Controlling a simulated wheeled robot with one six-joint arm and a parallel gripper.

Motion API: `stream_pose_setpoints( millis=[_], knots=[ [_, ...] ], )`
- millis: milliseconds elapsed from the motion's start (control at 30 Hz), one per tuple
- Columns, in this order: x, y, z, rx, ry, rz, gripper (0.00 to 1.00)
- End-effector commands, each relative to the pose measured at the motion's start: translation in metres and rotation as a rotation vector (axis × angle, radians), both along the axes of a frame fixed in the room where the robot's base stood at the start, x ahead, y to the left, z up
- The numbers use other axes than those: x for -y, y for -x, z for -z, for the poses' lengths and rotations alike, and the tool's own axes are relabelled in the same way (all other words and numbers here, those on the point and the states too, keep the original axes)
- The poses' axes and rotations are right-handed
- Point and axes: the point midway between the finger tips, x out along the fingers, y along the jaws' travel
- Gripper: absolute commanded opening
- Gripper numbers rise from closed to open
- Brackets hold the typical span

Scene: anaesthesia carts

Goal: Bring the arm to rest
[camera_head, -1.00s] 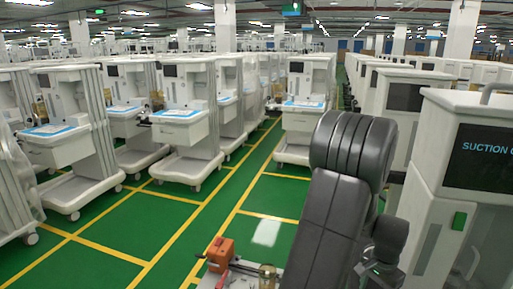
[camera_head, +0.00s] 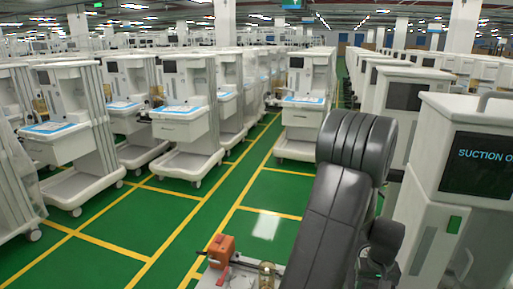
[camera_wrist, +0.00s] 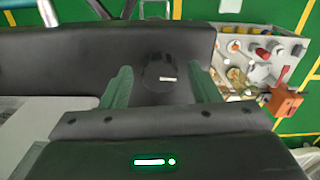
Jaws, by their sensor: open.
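My arm, dark grey and bent, rises in the lower right of the head view. In the wrist view, my gripper (camera_wrist: 161,84) shows two greenish fingers standing well apart. Nothing is held between them. A dark surface with a round black knob lies behind the fingers. In the head view the fingers are hidden or too unclear to tell.
An orange block (camera_head: 221,250) sits on a pale tray, also seen in the wrist view (camera_wrist: 283,101) beside several small bottles and knobs. White carts (camera_head: 183,120) stand left. A tall white cabinet (camera_head: 433,190) with a dark screen (camera_head: 480,165) is close right. Green floor with yellow lines is clear ahead.

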Motion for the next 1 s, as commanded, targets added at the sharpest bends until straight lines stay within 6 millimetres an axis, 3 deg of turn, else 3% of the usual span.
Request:
stream_pose_setpoints(
  millis=[600,1000],
  knots=[
    [-0.0003,0.0000,-0.0020,0.000,0.000,-0.472,0.55],
    [-0.0003,0.0000,-0.0002,0.001,0.000,-0.555,0.55]
  ],
)
